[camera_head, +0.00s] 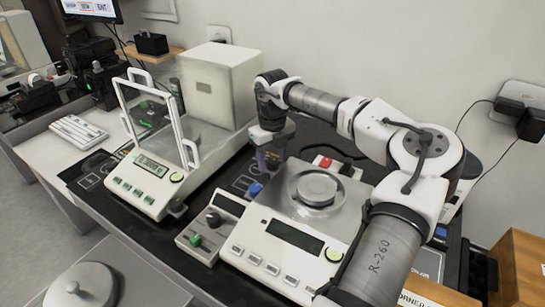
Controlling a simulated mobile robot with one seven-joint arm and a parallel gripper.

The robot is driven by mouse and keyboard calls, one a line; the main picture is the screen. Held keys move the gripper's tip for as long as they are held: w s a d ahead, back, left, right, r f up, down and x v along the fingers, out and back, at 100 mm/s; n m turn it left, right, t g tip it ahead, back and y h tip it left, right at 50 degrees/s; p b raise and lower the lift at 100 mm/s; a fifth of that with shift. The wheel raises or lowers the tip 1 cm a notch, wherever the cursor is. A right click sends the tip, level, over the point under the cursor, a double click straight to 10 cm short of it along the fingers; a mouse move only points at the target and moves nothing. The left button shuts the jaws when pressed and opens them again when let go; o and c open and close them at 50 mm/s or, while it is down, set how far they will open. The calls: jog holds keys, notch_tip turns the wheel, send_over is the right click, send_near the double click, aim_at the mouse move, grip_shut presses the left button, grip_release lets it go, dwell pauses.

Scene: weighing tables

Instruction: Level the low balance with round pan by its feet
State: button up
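The low balance (262,239) is white with a grey top and stands at the middle of the dark table. Its round pan (316,188) is metal, with concentric rings. A green round bubble level (334,254) is at its front right corner; its bubble is too small to read. A blue knob (256,190) shows at its back left corner. I cannot tell whether this is one of its feet. My gripper (268,158) points down behind the balance's back left side, apart from the pan. Its fingertips are small and unclear. My arm hides the balance's right side.
A taller balance (145,190) with a glass draft shield stands at the left, its display lit. A small control box (205,228) with a green knob adjoins the low balance. A red-topped item (325,162) lies behind. A wooden box (520,270) stands right.

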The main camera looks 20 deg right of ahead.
jog(key=c, duration=0.9)
jog(key=shift+n, duration=0.3)
jog(key=n, duration=0.6)
jog(key=shift+p, duration=0.4)
jog(key=n, duration=0.3)
jog(key=shift+n, duration=2.4)
